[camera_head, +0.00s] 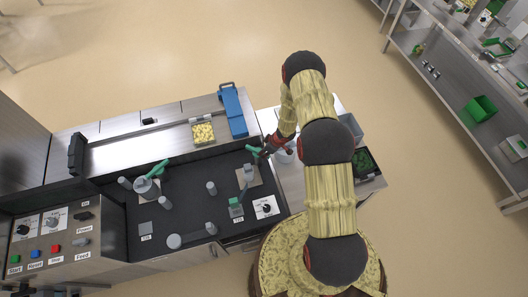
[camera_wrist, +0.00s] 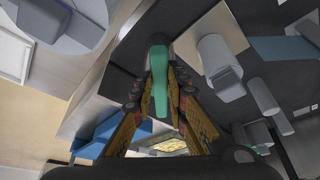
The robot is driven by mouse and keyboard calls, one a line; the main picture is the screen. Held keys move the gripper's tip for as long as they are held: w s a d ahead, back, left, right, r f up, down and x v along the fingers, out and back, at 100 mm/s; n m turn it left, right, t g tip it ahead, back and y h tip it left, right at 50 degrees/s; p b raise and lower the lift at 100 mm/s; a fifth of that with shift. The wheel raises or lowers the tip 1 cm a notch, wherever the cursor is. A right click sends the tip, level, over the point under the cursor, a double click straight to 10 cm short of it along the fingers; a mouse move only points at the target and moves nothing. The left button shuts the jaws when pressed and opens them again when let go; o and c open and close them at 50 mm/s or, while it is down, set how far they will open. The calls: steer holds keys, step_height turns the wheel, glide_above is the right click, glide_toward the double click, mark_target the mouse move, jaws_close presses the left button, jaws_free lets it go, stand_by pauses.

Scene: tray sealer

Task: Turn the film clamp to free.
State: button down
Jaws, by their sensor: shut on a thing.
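A green lever handle (camera_head: 253,149) stands out at the right end of the black machine deck, and I take it for the film clamp's handle. It also shows in the wrist view (camera_wrist: 158,72), between my fingers. My gripper (camera_head: 266,153) reaches in from the right and is shut on this handle; the fingers (camera_wrist: 160,88) lie on both sides of it. A grey post (camera_head: 248,173) on a tan plate stands just below the handle in the head view. The handle's pivot is partly hidden, and I cannot read any free mark.
A second green lever (camera_head: 157,170) sits on a round grey fitting at the deck's left. Several grey posts stand between. A white dial plate (camera_head: 265,207) is at the lower right. A blue part (camera_head: 232,112) and a tray of yellow pieces (camera_head: 203,133) lie behind.

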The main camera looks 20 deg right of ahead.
steer(key=shift+w+r, duration=0.1)
steer(key=shift+w, duration=0.05)
steer(key=c, duration=1.8)
jaws_free()
steer(key=shift+o, duration=0.2)
steer(key=v, duration=1.2)
